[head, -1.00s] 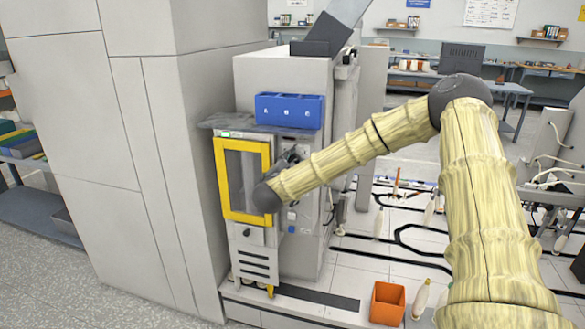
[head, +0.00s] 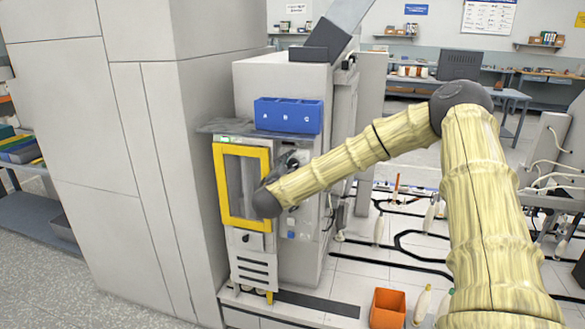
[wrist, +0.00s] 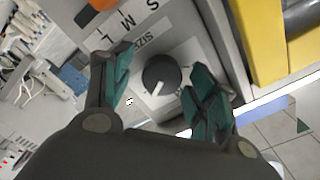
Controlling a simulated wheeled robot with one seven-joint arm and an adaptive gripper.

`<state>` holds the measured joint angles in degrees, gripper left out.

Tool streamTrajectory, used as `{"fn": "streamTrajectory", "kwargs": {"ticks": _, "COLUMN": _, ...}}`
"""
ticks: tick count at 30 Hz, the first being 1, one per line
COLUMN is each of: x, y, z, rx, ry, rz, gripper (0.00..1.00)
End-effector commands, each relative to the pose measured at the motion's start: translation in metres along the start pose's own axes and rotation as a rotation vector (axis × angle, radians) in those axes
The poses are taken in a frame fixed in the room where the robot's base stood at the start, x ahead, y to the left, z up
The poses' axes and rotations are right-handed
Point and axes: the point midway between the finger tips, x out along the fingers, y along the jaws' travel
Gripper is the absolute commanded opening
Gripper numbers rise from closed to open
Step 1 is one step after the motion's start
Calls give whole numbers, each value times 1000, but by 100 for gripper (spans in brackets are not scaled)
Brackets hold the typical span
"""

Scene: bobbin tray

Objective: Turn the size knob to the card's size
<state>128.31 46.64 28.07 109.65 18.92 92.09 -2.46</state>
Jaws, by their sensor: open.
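The size knob (wrist: 162,75) is round and dark grey, on a light panel in the wrist view. Its white pointer mark points toward the bottom of that picture, slightly left. A SIZE label (wrist: 141,42) and the letters S, M and L are printed on the panel above and left of it. My gripper (wrist: 160,62) is open, with one teal-padded finger on each side of the knob; contact cannot be told. No size card can be made out.
A blue box (head: 288,116) marked A, B, C sits on the grey machine (head: 285,78). A tall grey cabinet (head: 140,150) stands close at the left. An orange bin (head: 387,308) and several bobbins stand on the lower right. Part of the yellow frame shows at right in the wrist view.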

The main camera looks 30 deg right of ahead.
Motion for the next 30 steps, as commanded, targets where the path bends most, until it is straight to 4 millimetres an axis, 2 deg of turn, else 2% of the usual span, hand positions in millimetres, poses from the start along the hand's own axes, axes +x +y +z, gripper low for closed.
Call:
{"fn": "streamTrajectory", "kwargs": {"ticks": 8, "x": -9, "y": -1, "z": 1, "rx": 0, "ry": -1, "rz": -1, "gripper": 58}}
{"fn": "streamTrajectory", "kwargs": {"ticks": 21, "x": -84, "y": 0, "z": 1, "rx": -1, "ry": -3, "rz": -1, "gripper": 58}}
{"fn": "streamTrajectory", "kwargs": {"ticks": 30, "x": -116, "y": 0, "z": 0, "rx": -1, "ry": -2, "rz": 0, "gripper": 58}}
